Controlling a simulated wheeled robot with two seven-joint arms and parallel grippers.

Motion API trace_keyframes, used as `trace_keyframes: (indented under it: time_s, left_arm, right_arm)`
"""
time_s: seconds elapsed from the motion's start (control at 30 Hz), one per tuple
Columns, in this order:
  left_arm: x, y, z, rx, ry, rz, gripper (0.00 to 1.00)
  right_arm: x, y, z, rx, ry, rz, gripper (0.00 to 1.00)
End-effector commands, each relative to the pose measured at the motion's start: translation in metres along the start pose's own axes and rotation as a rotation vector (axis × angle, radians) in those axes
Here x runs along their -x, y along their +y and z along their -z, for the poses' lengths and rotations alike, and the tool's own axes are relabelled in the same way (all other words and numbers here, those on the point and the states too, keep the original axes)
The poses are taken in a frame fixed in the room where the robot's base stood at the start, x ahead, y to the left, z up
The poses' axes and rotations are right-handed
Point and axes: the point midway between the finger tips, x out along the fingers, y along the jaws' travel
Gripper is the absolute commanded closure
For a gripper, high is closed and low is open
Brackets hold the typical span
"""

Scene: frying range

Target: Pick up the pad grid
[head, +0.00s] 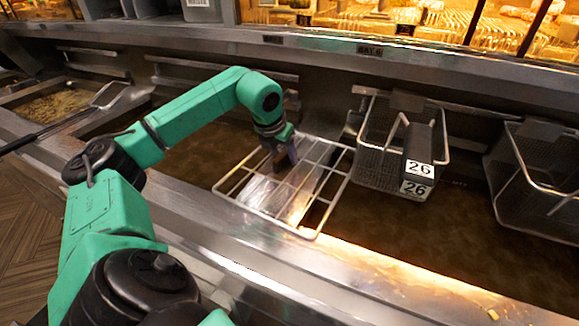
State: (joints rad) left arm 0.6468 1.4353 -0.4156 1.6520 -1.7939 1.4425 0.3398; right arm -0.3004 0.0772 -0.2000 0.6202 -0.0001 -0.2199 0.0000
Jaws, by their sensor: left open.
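The pad grid (270,193) is a silvery wire rack of crossed bars. It lies tilted in the picture over the dark fryer well, in the middle of the head view. My left gripper (280,158) points down at the grid's far side, with its fingers among or just above the bars. The left jaws are open; whether a finger touches a bar I cannot tell. The fingertips are partly hidden behind the bars and in shadow. My right gripper does not show.
A wire fry basket (378,165) with "26" labels hangs right of the grid, and another basket (545,190) hangs farther right. A steel front ledge (330,275) runs below the grid. A long-handled skimmer (108,95) lies at left. Heated food shelves glow behind.

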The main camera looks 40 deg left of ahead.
Motion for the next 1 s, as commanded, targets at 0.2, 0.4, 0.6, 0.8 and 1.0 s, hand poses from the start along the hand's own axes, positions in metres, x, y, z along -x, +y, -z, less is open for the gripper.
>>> trace_keyframes:
  time_s: [0.2, 0.4, 0.6, 0.8, 1.0]
  left_arm:
    - [0.0005, 0.0001, 0.0000, 0.000, 0.000, 0.000, 0.92]
    - [0.0007, 0.0000, 0.0000, 0.000, 0.000, 0.000, 1.00]
    - [0.0008, 0.0000, 0.0000, 0.001, 0.000, 0.000, 1.00]
    - [0.0009, 0.0001, -0.0001, 0.001, 0.000, 0.000, 1.00]
    - [0.0010, 0.0001, -0.0001, 0.001, 0.000, 0.000, 1.00]
  right_arm:
    - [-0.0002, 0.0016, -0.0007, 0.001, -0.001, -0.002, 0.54]
    - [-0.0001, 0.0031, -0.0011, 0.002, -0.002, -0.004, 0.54]
    - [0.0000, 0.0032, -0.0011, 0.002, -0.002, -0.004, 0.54]
    - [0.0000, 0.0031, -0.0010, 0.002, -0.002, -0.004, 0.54]
    - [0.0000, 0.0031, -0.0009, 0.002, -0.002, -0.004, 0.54]
